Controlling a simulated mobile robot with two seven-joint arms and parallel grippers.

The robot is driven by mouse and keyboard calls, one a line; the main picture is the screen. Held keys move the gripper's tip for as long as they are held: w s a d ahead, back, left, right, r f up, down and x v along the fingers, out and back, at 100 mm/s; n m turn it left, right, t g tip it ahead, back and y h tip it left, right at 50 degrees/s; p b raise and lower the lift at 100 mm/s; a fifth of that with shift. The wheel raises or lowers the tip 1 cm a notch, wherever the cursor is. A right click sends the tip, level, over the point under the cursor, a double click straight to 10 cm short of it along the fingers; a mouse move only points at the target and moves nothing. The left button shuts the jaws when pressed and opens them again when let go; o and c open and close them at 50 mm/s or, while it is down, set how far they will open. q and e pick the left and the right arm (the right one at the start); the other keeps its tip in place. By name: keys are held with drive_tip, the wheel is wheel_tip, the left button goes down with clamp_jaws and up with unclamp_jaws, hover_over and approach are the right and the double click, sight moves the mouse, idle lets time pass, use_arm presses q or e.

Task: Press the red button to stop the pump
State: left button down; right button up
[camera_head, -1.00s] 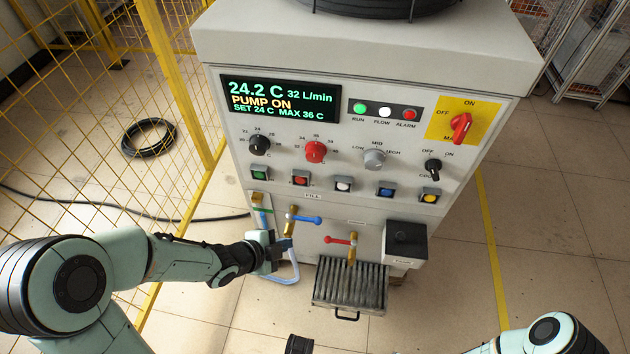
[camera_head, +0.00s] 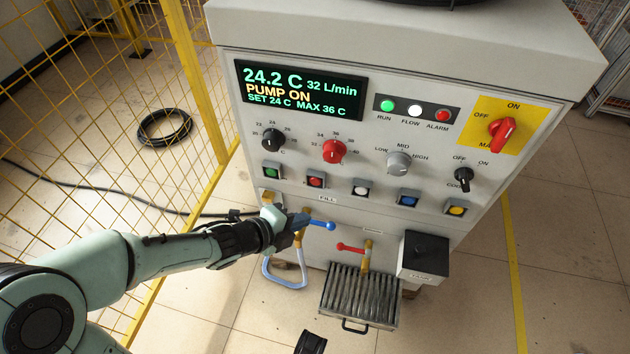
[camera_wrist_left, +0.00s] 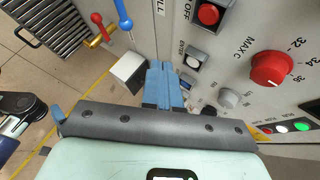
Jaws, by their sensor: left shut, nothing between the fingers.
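The red button (camera_head: 316,180) sits in a square frame on the machine's front panel, between the green and white buttons. It also shows at the top of the left wrist view (camera_wrist_left: 208,14). My left gripper (camera_head: 303,220) is shut and empty, below the red button and apart from it, in front of the blue-handled valve. Its blue fingers show closed together in the left wrist view (camera_wrist_left: 161,66). The display (camera_head: 300,90) reads PUMP ON, and the green RUN lamp (camera_head: 387,105) is lit.
Green (camera_head: 271,172), white (camera_head: 360,187), blue (camera_head: 408,198) and yellow (camera_head: 455,208) buttons share the row. Knobs sit above it. A yellow fence (camera_head: 195,80) stands left.

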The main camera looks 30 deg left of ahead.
sight(316, 180)
use_arm(q)
drive_tip(key=w+a+p, duration=0.1)
drive_tip(key=w, duration=0.6)
drive_tip(key=shift+w+a+p, duration=0.15)
drive_tip(key=shift+a+p, duration=0.15)
drive_tip(key=shift+a, duration=0.05)
use_arm(e)
drive_tip(key=shift+s+a+r+g, duration=0.2)
drive_tip(key=shift+s+a+r, duration=0.2)
drive_tip(key=shift+s, duration=0.25)
drive_tip(key=shift+s+a+r+g, duration=0.25)
drive_tip(key=shift+s+r, duration=0.2)
drive_tip(key=shift+s, duration=0.15)
use_arm(q)
drive_tip(key=shift+w, duration=0.1)
idle(0.4)
drive_tip(key=shift+w+a, duration=0.1)
drive_tip(key=shift+w, duration=0.2)
use_arm(e)
drive_tip(key=shift+r, duration=0.2)
